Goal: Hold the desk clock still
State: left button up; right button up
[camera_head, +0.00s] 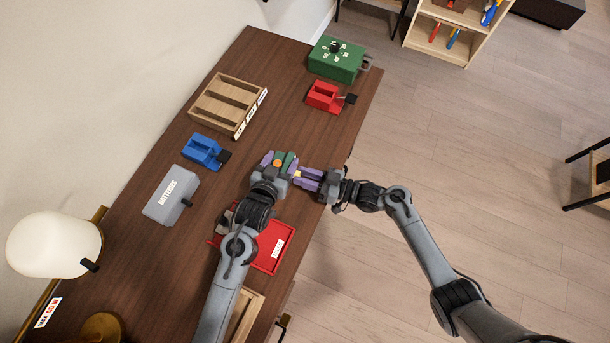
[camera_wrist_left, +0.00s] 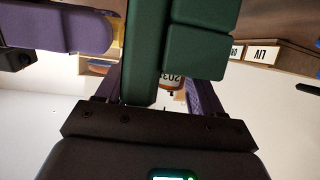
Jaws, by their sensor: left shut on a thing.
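The desk clock, a dark green body (camera_head: 290,160), is between my grippers above the wooden desk. My left gripper (camera_head: 277,168) is shut on it. In the left wrist view the clock's green body (camera_wrist_left: 200,50) fills the upper middle, between the purple fingers of my left gripper (camera_wrist_left: 155,95). My right gripper (camera_head: 303,178) is at the clock's right side, its purple fingers pointing left. I cannot tell whether they touch the clock or how far they are open. A small label reading 2032 (camera_wrist_left: 172,80) shows beside the green body. The clock's face is not clearly visible.
On the desk (camera_head: 300,130) are a wooden compartment tray (camera_head: 212,112), blue device (camera_head: 200,150), grey BATTERIES box (camera_head: 170,195), red device (camera_head: 322,95), green box (camera_head: 330,62), red tray (camera_head: 285,238) and white lamp (camera_head: 52,245). Clear desk lies beyond the clock.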

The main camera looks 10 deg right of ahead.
pick_arm(q)
jog(key=shift+f, duration=0.1)
pick_arm(e)
jog(key=shift+o, duration=0.2)
jog(key=v, duration=1.2)
pick_arm(q)
jog(key=o, duration=1.2)
jog(key=shift+o, duration=0.2)
jog(key=shift+s, duration=0.1)
